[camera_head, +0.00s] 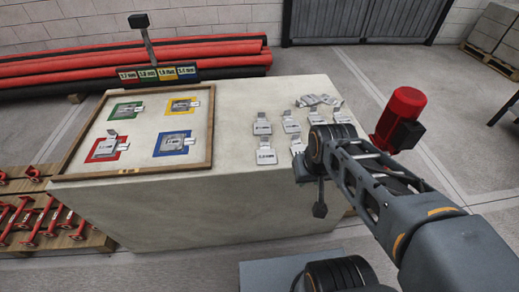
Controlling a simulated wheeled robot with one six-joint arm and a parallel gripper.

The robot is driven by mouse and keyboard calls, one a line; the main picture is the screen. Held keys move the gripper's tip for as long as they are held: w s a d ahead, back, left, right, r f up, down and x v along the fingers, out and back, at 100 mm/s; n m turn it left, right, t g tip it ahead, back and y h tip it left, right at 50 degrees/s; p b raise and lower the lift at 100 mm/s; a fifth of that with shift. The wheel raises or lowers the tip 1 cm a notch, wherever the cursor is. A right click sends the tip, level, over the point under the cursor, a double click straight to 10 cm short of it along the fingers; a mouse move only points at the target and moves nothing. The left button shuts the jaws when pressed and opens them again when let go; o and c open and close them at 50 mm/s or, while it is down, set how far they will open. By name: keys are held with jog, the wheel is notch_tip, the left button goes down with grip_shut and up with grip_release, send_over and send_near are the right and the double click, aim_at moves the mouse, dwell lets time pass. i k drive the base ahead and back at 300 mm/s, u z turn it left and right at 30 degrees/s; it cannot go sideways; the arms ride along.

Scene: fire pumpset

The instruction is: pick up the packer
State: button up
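Several flat grey metal packers lie on the right half of the pale block-shaped table (225,212). One labelled packer (265,156) lies at the front left of this group, and another (262,125) lies behind it. More packers lie to their right (290,122), and a few overlap at the back (318,100). My arm reaches in from the right, over the table's front right corner. My gripper (319,200) shows only as a small dark shape below the wrist, beside the table's front edge. Its fingers are not clear, and I see no packer in it.
A wooden-framed board (131,137) on the table's left has green, yellow, red and blue squares with grey packers on them. A sign on a post (155,72) stands behind it. A red motor (400,112) is right of the table; red pipes (60,66) lie behind.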

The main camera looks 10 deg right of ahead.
aim_at(265, 155)
jog(key=k, duration=0.5)
jog(key=z, duration=0.75)
jog(key=i, duration=0.8)
jog(key=u, duration=1.75)
